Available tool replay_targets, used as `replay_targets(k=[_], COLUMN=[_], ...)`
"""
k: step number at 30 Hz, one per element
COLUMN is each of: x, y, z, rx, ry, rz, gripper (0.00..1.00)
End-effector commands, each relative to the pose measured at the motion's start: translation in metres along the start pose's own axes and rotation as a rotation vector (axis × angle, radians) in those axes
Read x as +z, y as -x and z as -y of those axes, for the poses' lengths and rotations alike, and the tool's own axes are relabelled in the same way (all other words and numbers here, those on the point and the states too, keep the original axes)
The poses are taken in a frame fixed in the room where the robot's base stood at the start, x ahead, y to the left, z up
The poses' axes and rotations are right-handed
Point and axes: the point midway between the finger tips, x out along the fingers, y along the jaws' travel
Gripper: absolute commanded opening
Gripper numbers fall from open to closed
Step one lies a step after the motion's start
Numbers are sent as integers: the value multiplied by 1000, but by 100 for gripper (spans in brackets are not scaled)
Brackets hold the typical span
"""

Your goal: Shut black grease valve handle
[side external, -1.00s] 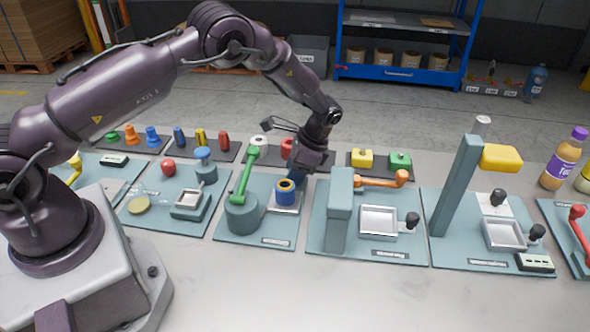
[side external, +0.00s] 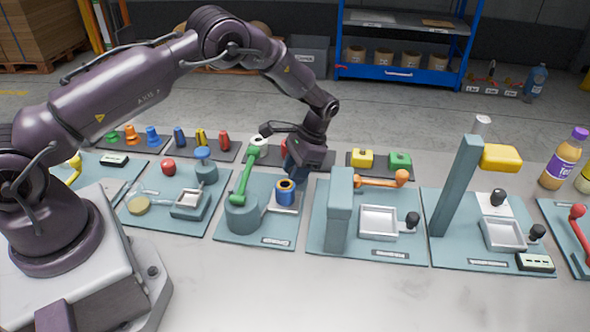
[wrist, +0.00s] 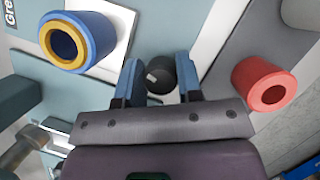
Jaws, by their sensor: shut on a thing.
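The black grease valve handle shows in the wrist view as a round black knob (wrist: 161,72) between my two blue fingers. My gripper (wrist: 158,78) is shut on it. In the side view my gripper (side external: 296,172) is low behind the blue part with a yellow ring (side external: 285,190), and the handle is hidden there. The blue part stands on the grease station's plate (side external: 262,228). It also shows at the upper left of the wrist view (wrist: 82,58), apart from my fingers.
A green lever (side external: 243,184) rises left of my gripper. A red ring-shaped part (wrist: 258,84) is close on the right in the wrist view. A grey-green post (side external: 339,210) with an orange lever (side external: 376,182) stands to the right. The front of the table is clear.

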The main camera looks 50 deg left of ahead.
Motion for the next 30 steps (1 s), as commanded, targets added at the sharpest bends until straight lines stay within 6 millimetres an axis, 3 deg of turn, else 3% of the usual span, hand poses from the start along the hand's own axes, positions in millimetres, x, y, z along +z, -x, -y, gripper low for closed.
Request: replay_targets(k=[12,30], x=[0,0], y=[1,2], z=[0,0], rx=[86,101], ry=[206,246], rz=[-3,-4], gripper=[10,10])
